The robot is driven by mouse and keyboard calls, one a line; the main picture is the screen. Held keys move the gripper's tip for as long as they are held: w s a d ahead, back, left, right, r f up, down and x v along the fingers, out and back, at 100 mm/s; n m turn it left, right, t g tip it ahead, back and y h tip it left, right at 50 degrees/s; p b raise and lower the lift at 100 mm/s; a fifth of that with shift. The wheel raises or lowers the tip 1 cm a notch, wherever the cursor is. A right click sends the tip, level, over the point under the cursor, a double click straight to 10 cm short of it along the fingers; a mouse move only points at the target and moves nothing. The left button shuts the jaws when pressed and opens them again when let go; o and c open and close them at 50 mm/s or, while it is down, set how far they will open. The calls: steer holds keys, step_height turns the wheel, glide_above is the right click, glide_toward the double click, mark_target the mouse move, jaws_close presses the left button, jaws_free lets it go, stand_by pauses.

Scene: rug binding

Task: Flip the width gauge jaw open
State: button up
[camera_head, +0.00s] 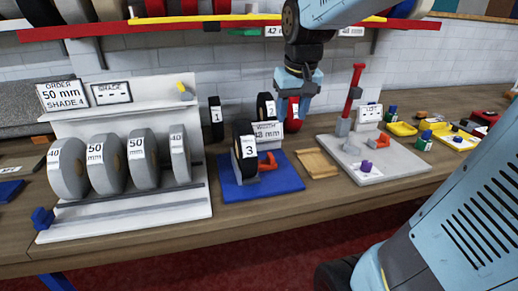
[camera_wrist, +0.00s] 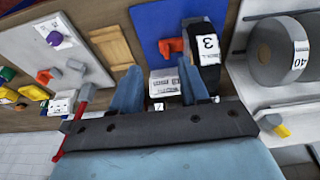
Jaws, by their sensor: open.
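The width gauge is a blue board (camera_head: 285,183) with a WIDTH sign reading 48 mm (camera_head: 268,131) at its back. An orange-red jaw (camera_head: 268,162) sits on it, right of a dark roll labelled 3 (camera_head: 240,165). The jaw also shows in the wrist view (camera_wrist: 171,47), close beside the roll (camera_wrist: 208,72); I cannot tell whether they touch. My gripper (camera_head: 293,111) is open and empty, above and behind the board's right side. In the wrist view its fingertips (camera_wrist: 160,80) frame part of the sign, with the jaw beyond them.
A white rack (camera_head: 130,216) with several grey rolls stands left. A wooden pad (camera_head: 316,163) and a grey plate (camera_head: 378,175) with a red lever (camera_head: 354,90) lie right. Dark rolls 1 (camera_head: 215,117) and another (camera_head: 265,105) stand near the wall. Colourful shelf rails hang above.

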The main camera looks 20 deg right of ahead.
steer(key=w+f+g, duration=0.2)
steer(key=w+f, duration=0.2)
steer(key=w, duration=0.5)
steer(key=g, duration=0.1)
glide_toward(271, 155)
step_height(271, 155, down, 10)
steer(key=shift+r, duration=0.1)
steer(key=shift+c, duration=0.4)
jaws_close()
